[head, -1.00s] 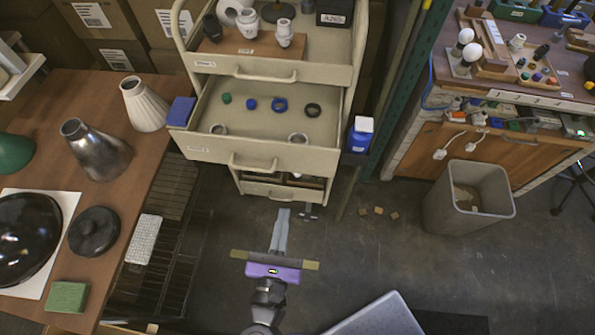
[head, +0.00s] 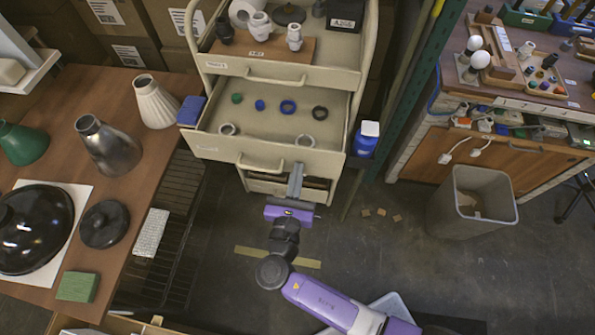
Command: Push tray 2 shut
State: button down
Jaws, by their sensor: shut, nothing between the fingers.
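The beige cart has a pulled-out tray (head: 270,125), with its handle (head: 260,164) on the front; its label is too small to read, so I cannot confirm it is tray 2. Inside lie a green cap (head: 237,98), a blue cap (head: 260,105), a blue ring (head: 288,107), a black ring (head: 320,113) and two pale rings (head: 228,129). My gripper (head: 296,168), purple at its base, is shut and empty. Its fingertips overlap the lower front edge of this tray, right of the handle. I cannot tell whether they touch it.
The cart's top shelf (head: 335,75) holds small parts and a dark box. Below the open tray is a lower tray (head: 262,187). A wooden table (head: 140,190) with lamp shades stands left. A blue bottle (head: 366,138) stands right of the cart. A grey bin (head: 475,200) stands on the floor.

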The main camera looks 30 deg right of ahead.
aim_at(310, 121)
jog(key=b+x, duration=0.5)
jog(key=x, duration=1.4)
jog(key=shift+w+d+f, duration=0.15)
jog(key=shift+w, duration=0.05)
jog(key=shift+w+d, duration=0.15)
jog(key=shift+w, duration=0.1)
jog(key=shift+w+d+r, duration=0.15)
jog(key=shift+r, duration=0.1)
jog(key=shift+d+r, duration=0.1)
